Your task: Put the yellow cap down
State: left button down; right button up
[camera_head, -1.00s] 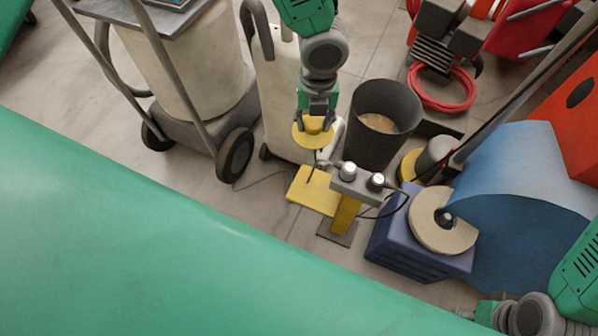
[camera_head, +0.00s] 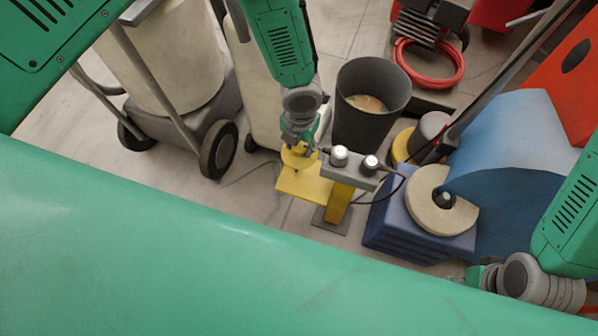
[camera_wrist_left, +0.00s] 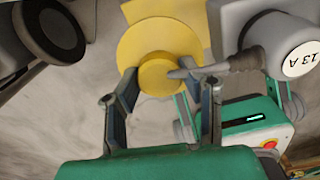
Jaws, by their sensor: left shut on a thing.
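The yellow cap (camera_wrist_left: 158,38) is a round flange with a raised knob. My left gripper (camera_wrist_left: 160,85) is shut on that knob in the left wrist view. In the head view the cap (camera_head: 296,160) hangs under my left gripper (camera_head: 299,143), over the left part of a yellow plate (camera_head: 301,186) on a yellow post. I cannot tell whether cap and plate touch. My right gripper (camera_head: 474,277) is at the lower right edge, and its fingers are too unclear to read.
A grey box with two knobs (camera_head: 350,168) stands right beside the plate. Behind is a dark bin (camera_head: 371,118). A blue block (camera_head: 412,236) with a tan ring (camera_head: 441,201) stands to the right. A wheeled cart (camera_head: 196,130) is at left. Floor shows left of the plate.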

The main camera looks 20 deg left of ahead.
pick_arm(q)
jog(key=b, duration=0.3)
send_over(299, 175)
jog(key=f, duration=0.8)
jog(key=shift+d+f, duration=0.2)
jog(key=shift+a+f, duration=0.2)
jog(key=shift+f, duration=0.65)
notch_tip(299, 175, down, 3)
jog(key=shift+d+f+b, duration=0.15)
jog(key=shift+f+b, duration=0.05)
jog(key=shift+b, duration=0.8)
jog(key=shift+r, duration=0.15)
jog(key=shift+f, duration=0.2)
jog(key=c, duration=1)
grip_release()
